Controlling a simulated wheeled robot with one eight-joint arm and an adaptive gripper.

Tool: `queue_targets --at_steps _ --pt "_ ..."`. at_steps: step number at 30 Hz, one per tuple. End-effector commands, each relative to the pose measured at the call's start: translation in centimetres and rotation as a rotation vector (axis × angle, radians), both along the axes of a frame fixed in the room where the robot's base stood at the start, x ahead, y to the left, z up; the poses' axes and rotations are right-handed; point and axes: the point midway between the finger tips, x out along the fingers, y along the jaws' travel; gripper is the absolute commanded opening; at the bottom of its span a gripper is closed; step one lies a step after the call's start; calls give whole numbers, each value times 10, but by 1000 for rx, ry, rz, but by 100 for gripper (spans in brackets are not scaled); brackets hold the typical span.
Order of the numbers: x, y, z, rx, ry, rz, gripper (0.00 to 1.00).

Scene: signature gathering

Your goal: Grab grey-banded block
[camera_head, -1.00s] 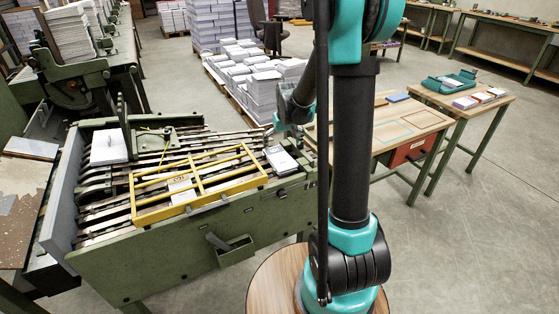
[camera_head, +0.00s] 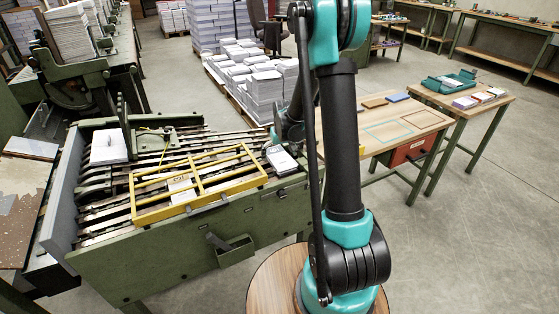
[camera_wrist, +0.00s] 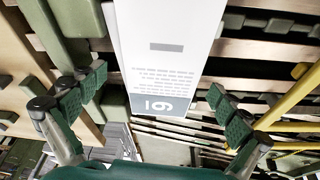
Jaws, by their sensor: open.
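The grey-banded block (camera_head: 281,159) is a white paper block lying on the slatted green machine bed, right of the yellow frame (camera_head: 200,184). In the wrist view the grey-banded block (camera_wrist: 168,50) shows its printed lines and a grey band with a number, upside down. My gripper (camera_wrist: 155,103) is open, with one dark green finger pad on each side of the block's banded end in the picture. I cannot tell the gap in depth between the pads and the block.
The yellow frame's bars (camera_wrist: 292,98) run close to my right finger. Another white block (camera_head: 109,147) stands at the bed's left, and a labelled block (camera_head: 181,189) lies under the frame. A wooden table (camera_head: 420,117) with brown and blue blocks stands to the right.

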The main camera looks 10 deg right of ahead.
Motion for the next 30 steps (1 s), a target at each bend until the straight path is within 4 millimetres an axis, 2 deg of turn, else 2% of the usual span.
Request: queue_targets --at_steps 2,17,25,30 --pt "0 0 0 0 0 0 100" --pt "0 0 0 0 0 0 40" --pt "0 0 1 0 0 0 40" --pt "0 0 9 0 0 0 40"
